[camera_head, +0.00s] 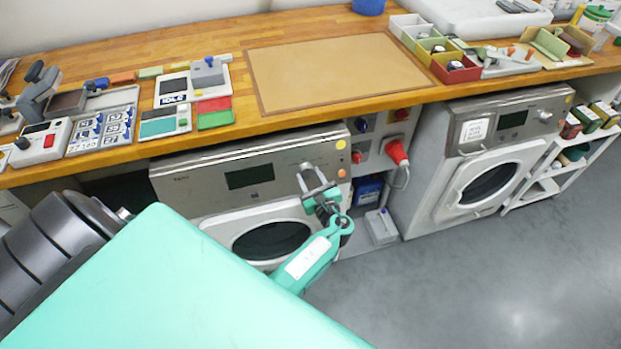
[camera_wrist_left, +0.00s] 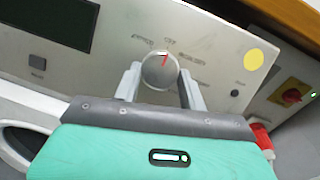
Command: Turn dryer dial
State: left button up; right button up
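The dryer dial (camera_wrist_left: 160,71) is a round silver knob with a red pointer line. The line points up and slightly right. The dial sits on the grey control panel of the left dryer (camera_head: 190,181), and in the head view (camera_head: 306,167) it is partly hidden by my fingers. My left gripper (camera_head: 311,172) is open in front of the panel. In the left wrist view its two grey fingers (camera_wrist_left: 160,78) straddle the dial, one on each side. I cannot tell for sure whether either finger touches it. My right gripper is not in view.
A wooden counter (camera_head: 220,60) runs above the dryers, with devices and colored bins on it. A red plug (camera_head: 396,152) and socket panel stand right of the dryer. A second dryer (camera_head: 440,190) is further right. The grey floor in front is clear.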

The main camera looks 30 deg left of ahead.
pick_arm(q)
jog(key=shift+c, duration=0.8)
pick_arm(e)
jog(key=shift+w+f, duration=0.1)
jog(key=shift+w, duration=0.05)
pick_arm(q)
jog(key=shift+w+f+n+g+b, duration=0.1)
jog(key=shift+n+g+b, duration=0.3)
jog(key=shift+n+b, duration=0.6)
jog(key=n+g+b, duration=0.1)
jog(key=n, duration=0.2)
jog(key=shift+d, duration=0.1)
jog(key=n, duration=0.1)
jog(key=n+g+b, duration=0.1)
jog(key=n, duration=0.1)
jog(key=n+b, duration=0.1)
jog(key=n, duration=0.1)
jog(key=shift+w+r+g, duration=0.15)
jog(key=shift+r+g, duration=0.1)
jog(key=shift+g, duration=0.05)
jog(key=shift+n, duration=0.4)
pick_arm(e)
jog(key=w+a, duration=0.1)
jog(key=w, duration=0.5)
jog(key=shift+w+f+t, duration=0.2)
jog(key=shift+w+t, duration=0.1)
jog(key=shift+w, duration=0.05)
